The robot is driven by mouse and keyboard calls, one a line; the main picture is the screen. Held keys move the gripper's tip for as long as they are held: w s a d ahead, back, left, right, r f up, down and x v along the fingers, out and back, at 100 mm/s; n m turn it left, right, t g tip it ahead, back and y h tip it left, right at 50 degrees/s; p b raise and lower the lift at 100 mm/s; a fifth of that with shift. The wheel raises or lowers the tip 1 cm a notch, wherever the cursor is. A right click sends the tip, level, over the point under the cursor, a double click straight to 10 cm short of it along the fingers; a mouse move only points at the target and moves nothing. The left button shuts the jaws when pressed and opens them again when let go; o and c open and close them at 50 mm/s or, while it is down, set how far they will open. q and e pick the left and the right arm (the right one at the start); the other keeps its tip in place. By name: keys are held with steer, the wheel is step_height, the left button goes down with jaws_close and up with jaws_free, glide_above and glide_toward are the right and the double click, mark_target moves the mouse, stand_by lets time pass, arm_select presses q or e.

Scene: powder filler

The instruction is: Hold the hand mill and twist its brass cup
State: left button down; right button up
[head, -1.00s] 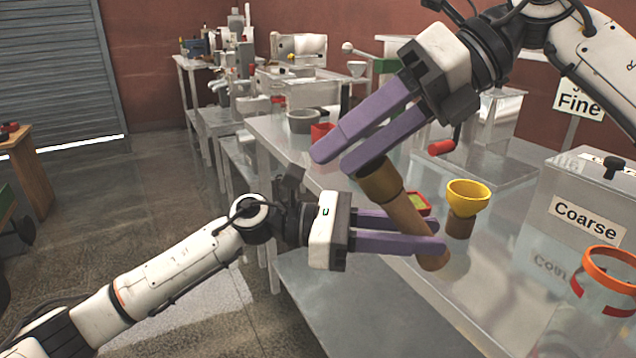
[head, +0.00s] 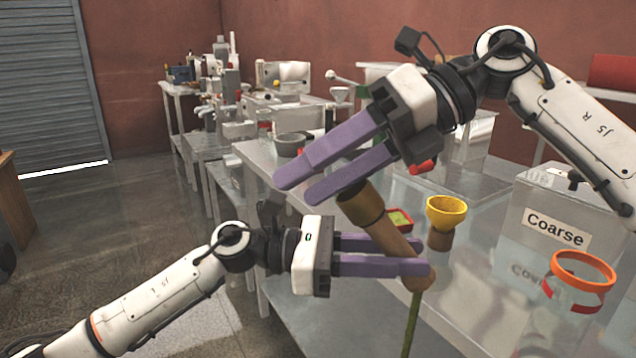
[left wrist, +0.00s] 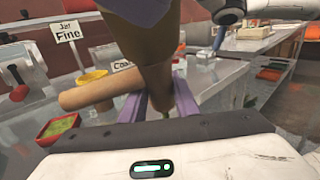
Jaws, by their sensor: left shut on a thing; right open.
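The hand mill is a tilted tan wooden body (head: 392,240) with a brass cup (head: 360,205) at its upper left end. My left gripper (head: 428,268) is shut on the lower body, near its rounded end. My right gripper (head: 297,192) is open, its purple fingers across the cup's top; they hide that rim, and I cannot tell whether they touch it. A thin green streak (head: 411,325) hangs below the mill's lower end. In the left wrist view, tan wood (left wrist: 95,92) sticks out leftward beside a darker upright part (left wrist: 155,65).
A yellow cup on a brown base (head: 446,212) and a red tray with green contents (head: 400,217) stand on the metal table just behind the mill. A box labelled "Coarse" (head: 557,205) and an orange ring holder (head: 583,270) are at right. Open floor lies left.

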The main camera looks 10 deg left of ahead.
steer(key=s+r, duration=0.4)
steer(key=r, duration=0.8)
steer(key=shift+s+d, duration=0.4)
stand_by(0.3)
steer(key=shift+f, duration=0.1)
steer(key=n+t+h, duration=0.3)
steer(key=n+h, duration=0.4)
glide_toward(353, 194)
steer(key=shift+y, duration=0.3)
steer(key=x, duration=0.3)
steer(key=w+x, duration=0.1)
steer(key=x, duration=0.3)
steer(key=w+x, duration=0.1)
steer(key=x, duration=0.3)
steer(key=shift+d+f, duration=0.15)
steer(key=shift+d, duration=0.2)
steer(key=c, duration=1.1)
